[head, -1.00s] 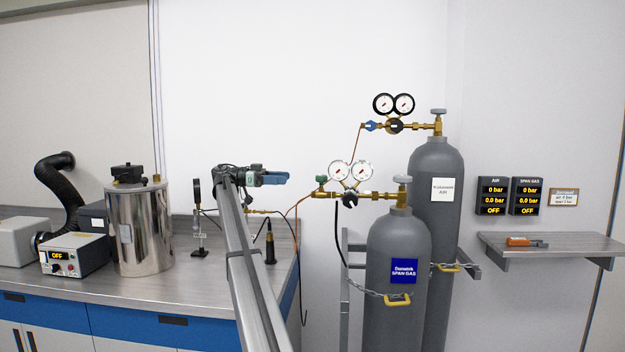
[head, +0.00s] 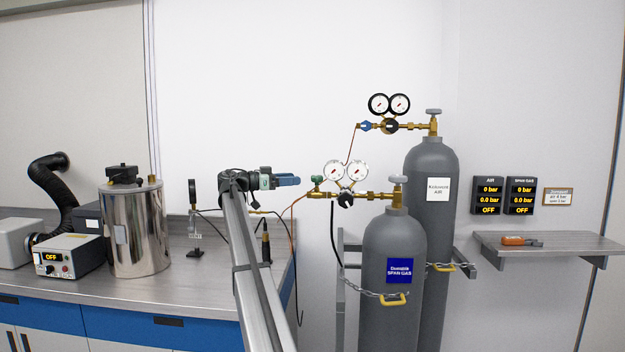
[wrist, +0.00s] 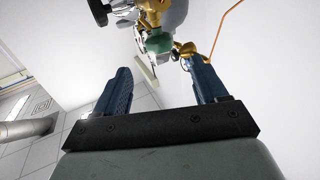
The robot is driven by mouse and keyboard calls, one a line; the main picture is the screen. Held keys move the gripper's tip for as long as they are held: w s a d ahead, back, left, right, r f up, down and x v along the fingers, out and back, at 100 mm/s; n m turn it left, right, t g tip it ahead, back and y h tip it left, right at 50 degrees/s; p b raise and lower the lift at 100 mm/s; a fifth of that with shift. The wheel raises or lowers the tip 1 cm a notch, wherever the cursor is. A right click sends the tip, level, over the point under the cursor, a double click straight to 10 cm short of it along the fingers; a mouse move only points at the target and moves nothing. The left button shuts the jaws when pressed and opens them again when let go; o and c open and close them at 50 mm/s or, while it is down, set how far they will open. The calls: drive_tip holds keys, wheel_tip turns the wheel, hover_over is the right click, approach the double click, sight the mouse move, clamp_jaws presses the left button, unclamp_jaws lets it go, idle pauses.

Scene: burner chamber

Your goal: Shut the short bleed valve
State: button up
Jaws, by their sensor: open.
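The short span gas cylinder (head: 392,300) carries a brass regulator with two white gauges and a black knob (head: 346,200). The green-knobbed valve (head: 317,180) at the left end of that regulator appears to be the bleed valve; whether it is open or shut I cannot tell. My gripper (head: 297,181) is just left of it at about the same height. In the wrist view my open gripper (wrist: 160,72) has nothing between its blue fingers. The green knob (wrist: 158,43) shows beyond the fingertips, apart from them.
The taller air cylinder (head: 432,230) stands behind, with its own regulator and blue knob (head: 366,126). A copper tube (head: 293,222) runs close to my gripper. A bench (head: 200,290) lies at left, and a small shelf (head: 565,243) at right. Blank wall is behind.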

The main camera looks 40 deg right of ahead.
sight(312, 177)
drive_tip(key=x, duration=0.8)
drive_tip(key=shift+s+d, duration=0.15)
drive_tip(key=shift+d, duration=0.1)
drive_tip(key=shift+c, duration=0.2)
drive_tip(key=c, duration=1)
drive_tip(key=shift+g, duration=0.3)
drive_tip(key=shift+w+d+r+m+g+y, duration=0.1)
drive_tip(key=shift+w+m+g+y, duration=0.1)
drive_tip(key=shift+m+g+y, duration=0.4)
drive_tip(key=shift+w+d+m+g+y, duration=0.1)
drive_tip(key=shift+w+m+g+y, duration=0.15)
drive_tip(key=shift+m+g, duration=0.55)
drive_tip(key=shift+d+m+g+y, duration=0.1)
drive_tip(key=shift+m+g+y, duration=1.3)
drive_tip(key=shift+g+y, duration=0.4)
drive_tip(key=shift+s+g, duration=0.1)
drive_tip(key=shift+g, duration=0.2)
